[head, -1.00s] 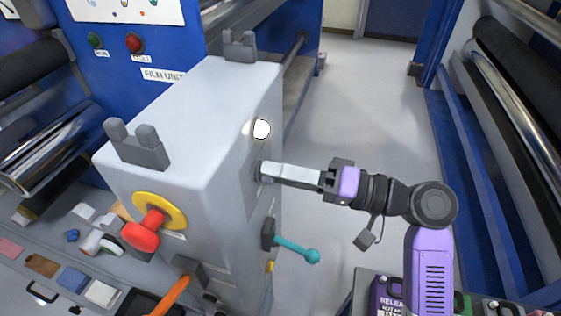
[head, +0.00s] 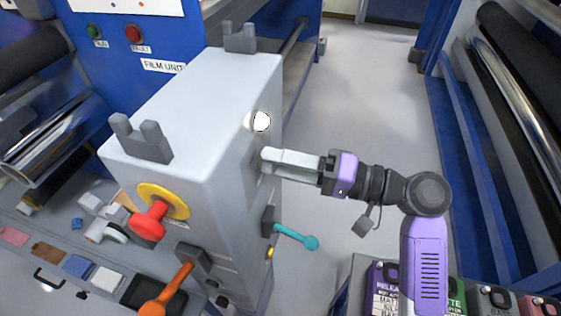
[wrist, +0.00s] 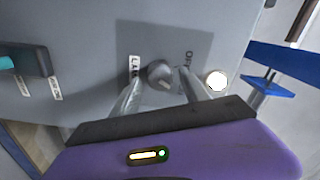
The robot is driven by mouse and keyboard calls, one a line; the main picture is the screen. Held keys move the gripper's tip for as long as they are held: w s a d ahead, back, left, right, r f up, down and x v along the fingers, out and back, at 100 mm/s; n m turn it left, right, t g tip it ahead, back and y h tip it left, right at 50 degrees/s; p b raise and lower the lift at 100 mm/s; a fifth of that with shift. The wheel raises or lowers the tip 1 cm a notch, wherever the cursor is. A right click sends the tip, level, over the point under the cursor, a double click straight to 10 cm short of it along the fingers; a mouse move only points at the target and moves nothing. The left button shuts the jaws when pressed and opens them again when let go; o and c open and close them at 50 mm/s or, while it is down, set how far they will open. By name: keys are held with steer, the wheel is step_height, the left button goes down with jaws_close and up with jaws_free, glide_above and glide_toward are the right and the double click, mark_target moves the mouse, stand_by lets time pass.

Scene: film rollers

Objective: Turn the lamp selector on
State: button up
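In the head view my gripper (head: 264,161) reaches the cabinet side from the right and hides the knob. A round white lamp (head: 261,121) glows above it; it also shows in the wrist view (wrist: 215,82).
A teal lever (head: 297,237) sticks out below my gripper. A red knob on a yellow disc (head: 152,217) and an orange lever (head: 171,290) are on the cabinet's front face. Open floor (head: 370,110) lies to the right of the cabinet.

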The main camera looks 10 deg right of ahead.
stand_by(0.3)
steer(key=b+v, duration=0.2)
steer(key=v, duration=0.5)
steer(key=shift+s+d, duration=0.15)
steer(key=shift+d, duration=0.2)
